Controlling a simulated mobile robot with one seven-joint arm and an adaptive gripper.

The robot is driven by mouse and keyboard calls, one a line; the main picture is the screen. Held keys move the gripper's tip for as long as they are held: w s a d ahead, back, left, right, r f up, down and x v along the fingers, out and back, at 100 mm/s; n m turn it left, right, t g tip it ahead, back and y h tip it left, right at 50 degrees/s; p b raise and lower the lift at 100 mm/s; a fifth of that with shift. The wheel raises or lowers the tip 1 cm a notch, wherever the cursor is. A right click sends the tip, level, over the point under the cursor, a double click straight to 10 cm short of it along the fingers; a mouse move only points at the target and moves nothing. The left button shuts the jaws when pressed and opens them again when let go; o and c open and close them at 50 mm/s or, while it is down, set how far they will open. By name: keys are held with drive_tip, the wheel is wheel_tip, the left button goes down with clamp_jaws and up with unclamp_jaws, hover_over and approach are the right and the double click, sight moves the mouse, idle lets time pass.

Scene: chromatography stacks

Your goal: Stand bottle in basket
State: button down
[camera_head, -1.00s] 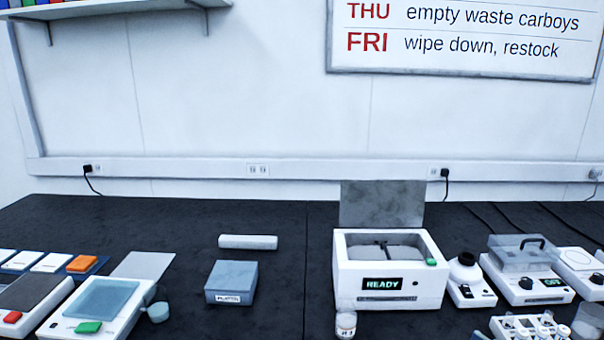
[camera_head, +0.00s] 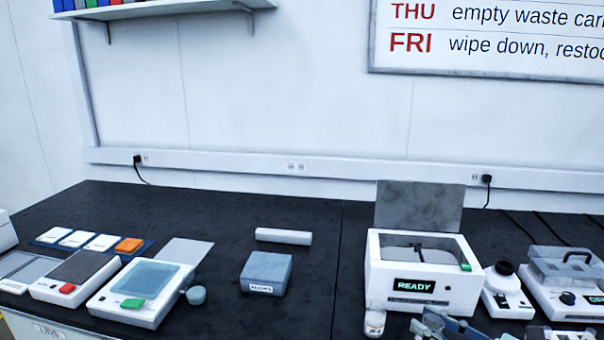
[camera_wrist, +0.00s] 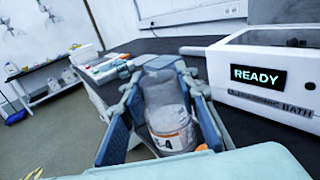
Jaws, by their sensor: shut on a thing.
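My gripper (camera_wrist: 165,105) is shut on a bottle (camera_wrist: 172,128) in the wrist view; the bottle is pale with a white label reading partly "A", between blue fingers. In the head view my gripper (camera_head: 447,326) shows at the bottom edge, in front of the bath, and the bottle is hard to make out there. The white ultrasonic bath (camera_head: 422,301) reads READY and its lid stands open. A grey interior with a dark bar shows inside it; I cannot tell clearly whether this is the basket. In the wrist view the bath (camera_wrist: 262,102) is to the right of the bottle.
A small capped bottle (camera_head: 374,324) stands at the bath's front left corner. A grey-blue block (camera_head: 266,275) and a white roll (camera_head: 284,237) lie left of the bath. Flat devices (camera_head: 140,292) fill the left. A white device (camera_head: 505,294) stands right of the bath.

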drive_tip(key=w+a+f+n+g+y, duration=0.1)
drive_tip(key=w+a+n+g+y, duration=0.1)
drive_tip(key=w+a, duration=0.45)
drive_tip(key=w+a+f+n+g+y, duration=0.1)
drive_tip(key=w+a+g, duration=0.15)
drive_tip(key=a, duration=0.65)
wheel_tip(320, 180, up, 11)
drive_tip(key=t+p, duration=0.1)
drive_tip(key=p, duration=1.6)
drive_tip(key=shift+d+p, duration=0.25)
drive_tip(key=shift+p, duration=0.05)
